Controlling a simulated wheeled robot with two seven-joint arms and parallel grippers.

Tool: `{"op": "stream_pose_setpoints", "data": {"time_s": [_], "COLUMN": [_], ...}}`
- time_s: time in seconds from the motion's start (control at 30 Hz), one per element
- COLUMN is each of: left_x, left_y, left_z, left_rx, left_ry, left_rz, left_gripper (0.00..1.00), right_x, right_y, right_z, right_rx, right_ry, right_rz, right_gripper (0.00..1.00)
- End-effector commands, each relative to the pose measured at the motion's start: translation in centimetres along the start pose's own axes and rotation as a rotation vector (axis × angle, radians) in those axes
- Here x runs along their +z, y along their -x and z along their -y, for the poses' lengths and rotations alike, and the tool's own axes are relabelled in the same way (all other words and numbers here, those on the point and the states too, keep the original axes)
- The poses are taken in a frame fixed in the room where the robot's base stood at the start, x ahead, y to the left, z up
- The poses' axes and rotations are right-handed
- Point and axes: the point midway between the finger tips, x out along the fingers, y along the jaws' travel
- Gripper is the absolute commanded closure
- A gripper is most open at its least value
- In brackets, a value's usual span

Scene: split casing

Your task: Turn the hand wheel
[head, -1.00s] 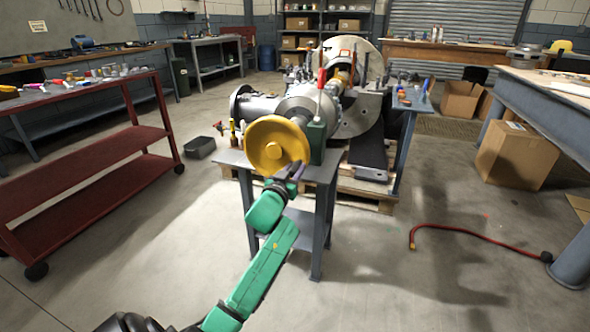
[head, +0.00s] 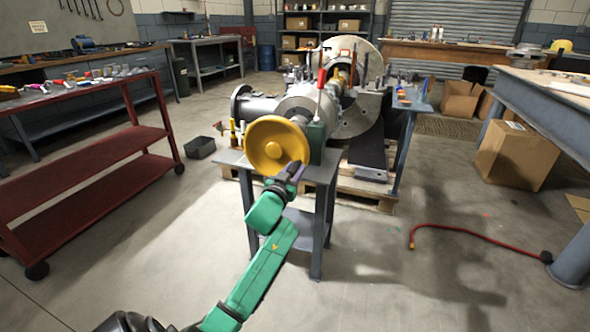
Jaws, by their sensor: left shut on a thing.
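The yellow hand wheel (head: 272,143) stands upright on the front of the grey machine, above a small grey stand (head: 325,172). My left gripper (head: 295,170) is at the lower right of the wheel's rim. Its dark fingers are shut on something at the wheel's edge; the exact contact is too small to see. My green left arm comes up from the bottom of the view. A lever with a red grip (head: 321,79) rises from a green block (head: 316,143) right of the wheel. My right gripper is not in view.
A red cart (head: 95,170) stands at the left. A wooden pallet (head: 365,195) lies under the machine. A red hose (head: 470,231) lies on the floor at the right, near a cardboard box (head: 516,155). The floor in front is mostly clear.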

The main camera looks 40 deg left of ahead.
Motion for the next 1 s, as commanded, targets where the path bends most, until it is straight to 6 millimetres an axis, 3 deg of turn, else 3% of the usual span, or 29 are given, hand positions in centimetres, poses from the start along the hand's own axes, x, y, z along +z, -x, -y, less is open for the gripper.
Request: {"op": "stream_pose_setpoints", "data": {"time_s": [0.03,0.1,0.87,0.9,0.93,1.0], "left_x": [1.1,1.3,2.3,2.3,2.2,2.0], "left_y": [0.1,0.1,0.1,0.1,0.1,0.1], "left_z": [-0.1,0.0,0.4,0.4,0.4,0.4], "left_rx": [-0.001,-0.001,-0.001,-0.001,-0.001,-0.001], "left_ry": [0.004,-0.012,-0.146,-0.145,-0.145,-0.145], "left_rz": [0.024,0.025,0.023,0.022,0.020,0.017], "left_gripper": [1.00,1.00,1.00,0.51,0.40,0.37], "right_x": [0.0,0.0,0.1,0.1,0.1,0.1], "right_y": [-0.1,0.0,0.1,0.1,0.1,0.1], "right_z": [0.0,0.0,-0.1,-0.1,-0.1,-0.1], "right_rx": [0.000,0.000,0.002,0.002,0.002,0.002], "right_ry": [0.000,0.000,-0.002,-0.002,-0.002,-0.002], "right_rz": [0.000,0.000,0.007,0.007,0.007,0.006], "right_gripper": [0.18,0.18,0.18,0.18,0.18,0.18]}}
